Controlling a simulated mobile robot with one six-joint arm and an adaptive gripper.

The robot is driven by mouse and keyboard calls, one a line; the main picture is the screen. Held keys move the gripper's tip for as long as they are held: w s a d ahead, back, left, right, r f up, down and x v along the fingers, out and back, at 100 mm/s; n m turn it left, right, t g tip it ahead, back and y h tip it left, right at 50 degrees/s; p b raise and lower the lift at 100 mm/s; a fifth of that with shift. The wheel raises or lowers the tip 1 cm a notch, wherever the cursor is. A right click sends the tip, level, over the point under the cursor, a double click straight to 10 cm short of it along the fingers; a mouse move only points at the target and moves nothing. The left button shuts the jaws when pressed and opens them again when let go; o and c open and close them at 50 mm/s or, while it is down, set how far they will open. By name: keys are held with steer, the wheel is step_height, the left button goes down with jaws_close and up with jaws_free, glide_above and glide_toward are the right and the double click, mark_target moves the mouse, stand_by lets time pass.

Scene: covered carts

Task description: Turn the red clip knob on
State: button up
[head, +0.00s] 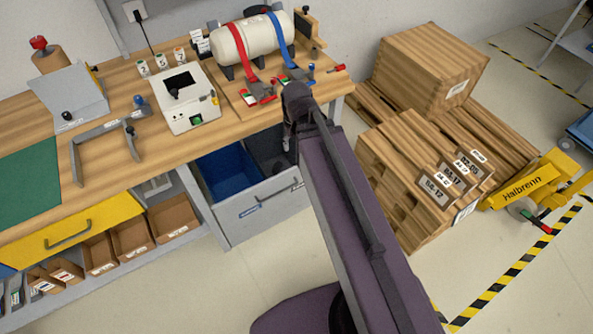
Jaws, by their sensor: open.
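A white cylinder (250,38) lies on a wooden board on the workbench, held by a red strap (237,48) and a blue strap (278,32). A red clip (265,92) sits at the front end of the red strap; its knob is too small for me to tell its setting. My gripper (288,143) is at the far end of my arm, low beside the bench's front edge, to the right of and nearer than the red clip. It is open and apart from the clip. My arm hides part of the bench edge and drawer.
An open drawer (262,208) with a blue bin (228,170) juts out below the bench. A white box (186,100) and a grey bracket (105,128) stand to the left. Wooden crates (432,68) and a yellow pallet truck (530,186) are at the right.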

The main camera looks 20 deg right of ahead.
step_height(320, 180, down, 11)
steer(key=b, duration=1)
steer(key=shift+s, duration=0.35)
steer(key=shift+r, duration=0.15)
step_height(320, 180, up, 10)
steer(key=s+p, duration=0.1)
steer(key=p, duration=0.9)
steer(key=shift+g, duration=0.3)
steer(key=shift+s, duration=0.1)
stand_by(0.4)
